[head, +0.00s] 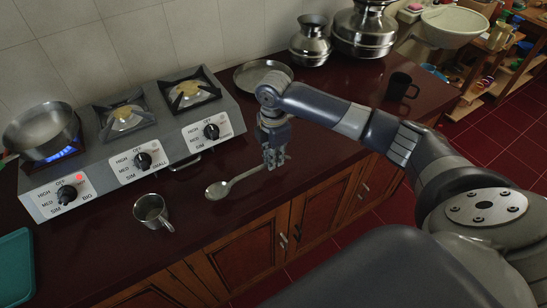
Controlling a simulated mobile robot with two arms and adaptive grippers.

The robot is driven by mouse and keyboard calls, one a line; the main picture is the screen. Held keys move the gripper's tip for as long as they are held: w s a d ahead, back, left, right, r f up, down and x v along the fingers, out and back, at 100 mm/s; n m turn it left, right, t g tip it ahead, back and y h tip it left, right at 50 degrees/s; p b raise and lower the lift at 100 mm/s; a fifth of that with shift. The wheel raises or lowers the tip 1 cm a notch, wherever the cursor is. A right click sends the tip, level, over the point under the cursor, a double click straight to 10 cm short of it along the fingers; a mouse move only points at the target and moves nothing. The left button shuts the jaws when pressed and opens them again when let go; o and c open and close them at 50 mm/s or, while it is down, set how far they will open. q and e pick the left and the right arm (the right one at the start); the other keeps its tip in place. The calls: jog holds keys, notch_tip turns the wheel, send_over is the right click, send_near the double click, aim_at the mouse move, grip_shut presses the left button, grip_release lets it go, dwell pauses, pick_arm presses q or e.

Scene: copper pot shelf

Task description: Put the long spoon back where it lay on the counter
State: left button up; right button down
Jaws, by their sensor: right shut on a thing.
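The long spoon (236,182) is silver, with its bowl to the left and its handle running up and right. My right gripper (273,163) is shut on the handle end. The spoon is at or just above the dark red counter (200,240), near its front edge; I cannot tell whether it touches. My left gripper is not in view.
A stove (135,135) with three burners stands behind, its left burner lit under a pan (42,132). A steel mug (152,211) stands left of the spoon. A steel plate (262,75), metal pots (310,42) and a dark cup (398,86) stand further right.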

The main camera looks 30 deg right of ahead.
jog(key=shift+w+d, duration=0.2)
jog(key=shift+w, duration=0.15)
jog(key=shift+w+d+f+p, duration=0.15)
jog(key=shift+w+f+p, duration=0.1)
jog(key=shift+f+p, duration=0.35)
jog(key=shift+w+d+f+p, duration=0.15)
jog(key=shift+w+f+p, duration=0.1)
jog(key=shift+f+p, duration=0.55)
jog(key=shift+f, duration=0.2)
jog(key=c, duration=1.7)
grip_release()
jog(key=shift+f, duration=0.1)
